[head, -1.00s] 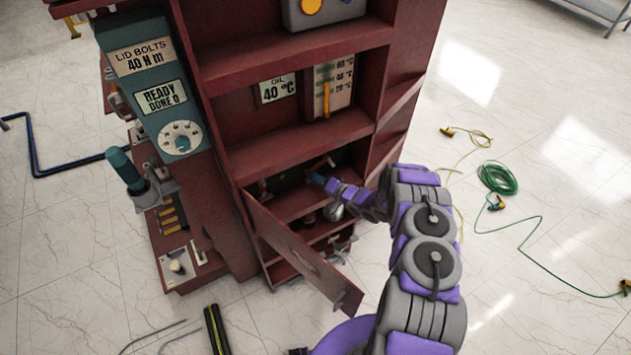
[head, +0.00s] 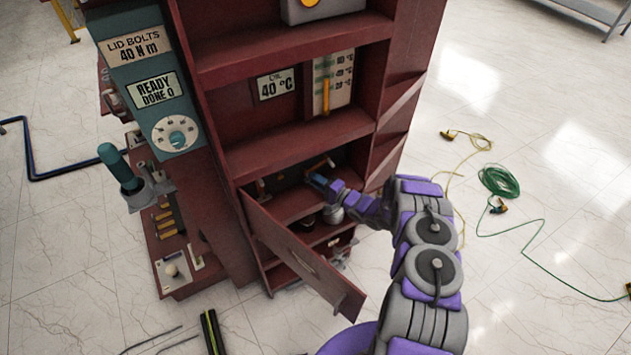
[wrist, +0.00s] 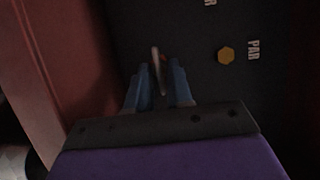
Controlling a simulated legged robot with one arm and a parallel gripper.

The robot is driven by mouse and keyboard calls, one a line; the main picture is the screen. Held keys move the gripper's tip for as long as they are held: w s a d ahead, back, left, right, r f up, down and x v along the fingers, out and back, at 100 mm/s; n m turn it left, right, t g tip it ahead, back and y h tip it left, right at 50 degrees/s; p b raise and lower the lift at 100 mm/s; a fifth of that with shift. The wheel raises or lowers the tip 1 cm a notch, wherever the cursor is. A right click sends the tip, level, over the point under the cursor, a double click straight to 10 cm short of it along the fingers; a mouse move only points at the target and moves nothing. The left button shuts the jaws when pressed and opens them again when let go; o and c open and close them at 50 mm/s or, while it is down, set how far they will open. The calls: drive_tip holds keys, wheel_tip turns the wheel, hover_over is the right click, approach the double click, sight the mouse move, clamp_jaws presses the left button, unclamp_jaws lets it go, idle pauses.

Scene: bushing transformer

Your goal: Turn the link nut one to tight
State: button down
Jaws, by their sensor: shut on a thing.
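My gripper (head: 318,179) reaches into the dark lower compartment of the red cabinet (head: 300,142). In the wrist view its two blue fingers (wrist: 162,88) are shut on a thin pale piece (wrist: 155,65) that stands out from the dark panel (wrist: 200,82). Most of this piece is hidden by the fingers, so I cannot tell whether it is link nut one. A yellow hexagonal nut (wrist: 226,55) sits on the panel to the right, apart from the fingers, next to a "PAR" label (wrist: 253,49).
The open red door (head: 300,258) slants out below my arm. A red wall (wrist: 70,55) stands close left of the fingers. Cables (head: 498,180) lie on the floor to the right.

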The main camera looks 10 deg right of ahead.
drive_tip(key=shift+d, duration=0.15)
drive_tip(key=c, duration=1.3)
unclamp_jaws()
drive_tip(key=shift+w+f, duration=0.15)
drive_tip(key=shift+f, duration=0.05)
drive_tip(key=shift+r, duration=0.1)
drive_tip(key=shift+d, duration=0.1)
drive_tip(key=p+v, duration=0.2)
drive_tip(key=v, duration=1.5)
drive_tip(key=shift+s+d+p, duration=0.1)
drive_tip(key=shift+s+p, duration=0.15)
drive_tip(key=shift+p, duration=0.1)
